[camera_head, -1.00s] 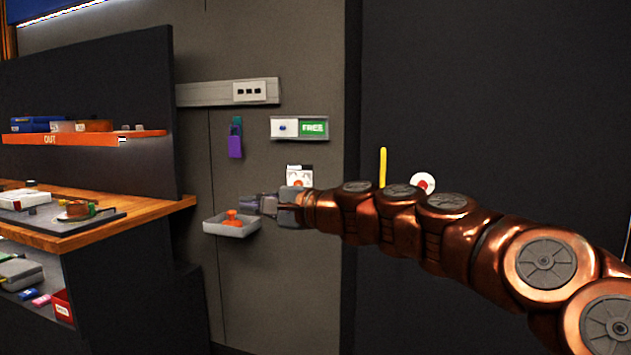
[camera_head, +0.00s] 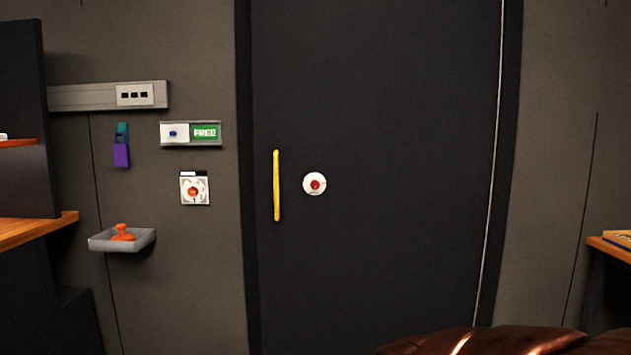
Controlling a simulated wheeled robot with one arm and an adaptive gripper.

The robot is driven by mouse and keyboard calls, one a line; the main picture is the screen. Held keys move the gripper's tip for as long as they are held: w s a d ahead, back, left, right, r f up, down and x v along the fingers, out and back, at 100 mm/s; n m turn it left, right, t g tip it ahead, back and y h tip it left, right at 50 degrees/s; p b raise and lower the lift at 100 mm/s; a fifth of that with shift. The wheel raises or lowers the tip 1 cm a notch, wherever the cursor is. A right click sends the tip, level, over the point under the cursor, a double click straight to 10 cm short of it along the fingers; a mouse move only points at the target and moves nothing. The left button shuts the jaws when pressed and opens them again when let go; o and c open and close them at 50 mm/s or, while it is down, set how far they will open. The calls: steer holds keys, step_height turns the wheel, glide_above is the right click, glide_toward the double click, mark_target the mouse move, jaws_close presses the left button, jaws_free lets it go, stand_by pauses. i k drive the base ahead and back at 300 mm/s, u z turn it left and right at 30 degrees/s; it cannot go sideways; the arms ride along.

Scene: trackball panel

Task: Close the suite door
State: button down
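The suite door (camera_head: 400,120) is a dark panel in the middle of the head view. It appears to sit within its dark frame, with a thin light line down its right side. A yellow vertical handle (camera_head: 276,185) is on the door's left side. A round white disc with a red centre (camera_head: 315,184) is just right of the handle. My gripper is outside the view; only a copper part of my arm shows at the bottom right edge.
Left of the door are a FREE sign panel (camera_head: 190,133), a white plate with an orange knob (camera_head: 194,189), a purple padlock (camera_head: 121,153) and a grey tray (camera_head: 122,240) holding an orange object. Wooden counters stand at the far left (camera_head: 35,229) and far right (camera_head: 612,250).

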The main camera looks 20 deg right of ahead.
mark_target(392, 105)
steer(key=z, duration=0.05)
steer(key=i, duration=1)
steer(key=u, duration=0.75)
